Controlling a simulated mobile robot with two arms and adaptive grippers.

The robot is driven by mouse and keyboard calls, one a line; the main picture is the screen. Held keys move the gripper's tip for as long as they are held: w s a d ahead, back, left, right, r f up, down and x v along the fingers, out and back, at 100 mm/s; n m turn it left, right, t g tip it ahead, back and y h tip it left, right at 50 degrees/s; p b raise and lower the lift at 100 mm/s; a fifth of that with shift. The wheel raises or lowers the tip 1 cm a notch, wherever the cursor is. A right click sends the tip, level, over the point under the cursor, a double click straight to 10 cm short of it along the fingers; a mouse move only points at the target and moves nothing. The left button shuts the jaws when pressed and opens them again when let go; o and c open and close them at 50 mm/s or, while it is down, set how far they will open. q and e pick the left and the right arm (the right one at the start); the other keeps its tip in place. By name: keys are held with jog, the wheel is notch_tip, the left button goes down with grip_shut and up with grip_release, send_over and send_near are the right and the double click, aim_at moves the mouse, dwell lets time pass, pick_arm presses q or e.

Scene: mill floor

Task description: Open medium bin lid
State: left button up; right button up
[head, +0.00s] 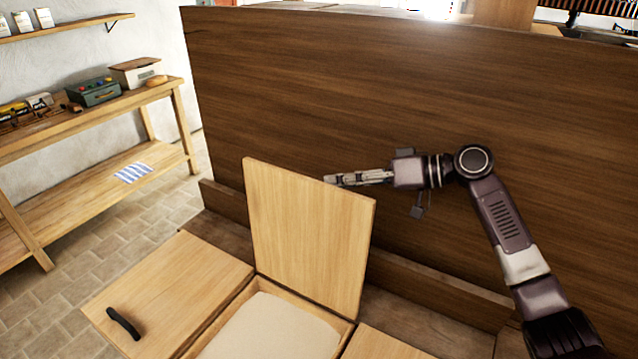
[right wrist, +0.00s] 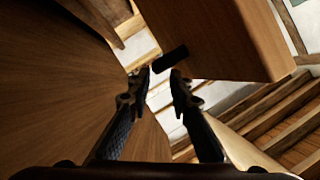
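The middle bin's light wooden lid (head: 308,235) stands raised, nearly upright, at the back of its bin (head: 345,328). The bin is open and holds pale, flour-like material (head: 268,330). My right gripper (head: 328,180) is at the lid's upper edge, reaching in from the right and partly behind it. In the right wrist view my right gripper (right wrist: 160,74) has its fingers apart with nothing between them. A black handle (right wrist: 170,58) on the lid (right wrist: 220,35) is just beyond the fingertips. My left gripper is out of view.
A shut lid with a black handle (head: 124,323) lies to the left, and another light wooden lid (head: 385,345) to the right. A tall dark wooden panel (head: 420,90) stands behind the bins. A workbench (head: 90,112) is at the left, with bare tiled floor between.

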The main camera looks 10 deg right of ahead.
jog(key=v, duration=0.5)
jog(key=shift+d, duration=0.15)
jog(key=v, duration=0.9)
dwell(0.7)
jog(key=shift+r, duration=0.2)
dwell(0.4)
